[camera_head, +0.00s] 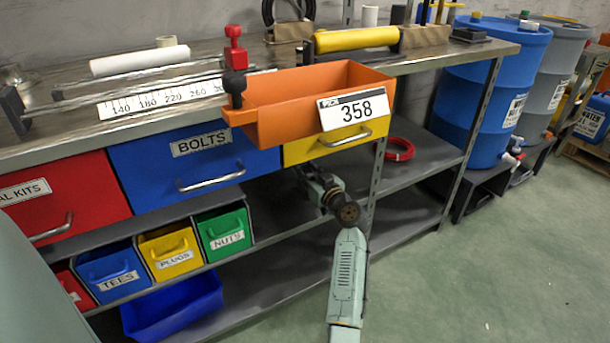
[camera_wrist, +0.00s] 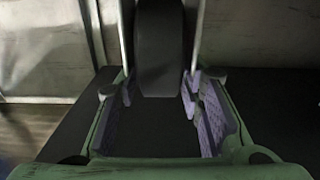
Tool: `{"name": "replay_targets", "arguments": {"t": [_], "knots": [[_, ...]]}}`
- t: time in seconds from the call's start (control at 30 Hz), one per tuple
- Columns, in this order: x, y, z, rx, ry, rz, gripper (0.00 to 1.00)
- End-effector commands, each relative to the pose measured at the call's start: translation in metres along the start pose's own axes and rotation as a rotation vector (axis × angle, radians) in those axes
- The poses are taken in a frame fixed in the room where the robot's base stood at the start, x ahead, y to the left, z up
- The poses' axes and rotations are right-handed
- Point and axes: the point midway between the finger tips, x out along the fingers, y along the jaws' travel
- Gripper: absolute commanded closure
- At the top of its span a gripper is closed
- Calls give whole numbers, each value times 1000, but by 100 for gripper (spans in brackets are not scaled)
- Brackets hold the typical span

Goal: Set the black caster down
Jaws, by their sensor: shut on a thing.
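The black caster shows in the wrist view as a dark wheel (camera_wrist: 160,45) between two pale metal fork plates. It lies between the purple-padded, green fingers of my gripper (camera_wrist: 160,88), which is shut on it. A dark flat surface (camera_wrist: 275,105) spreads around and below the fingers; I cannot tell whether the caster touches it. In the head view my arm reaches under the bench, and my gripper (camera_head: 318,187) is partly hidden by the orange bin and drawers above. I cannot make out the caster there.
The orange bin (camera_head: 270,123) labelled 358 juts over the bench edge just above my arm. A bench leg (camera_head: 375,190) stands to its right. A red ring (camera_head: 400,149) lies on the middle shelf. Small bins, including a green one (camera_head: 225,233), stand to the left.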

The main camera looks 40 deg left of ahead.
Motion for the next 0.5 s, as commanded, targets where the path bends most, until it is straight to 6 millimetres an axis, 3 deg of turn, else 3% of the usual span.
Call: {"name": "replay_targets", "arguments": {"t": [0.17, 0.5], "knots": [[-5, 1, 26, 0, 0, -4, 100], [-5, 1, 29, -1, 1, -4, 100]]}}
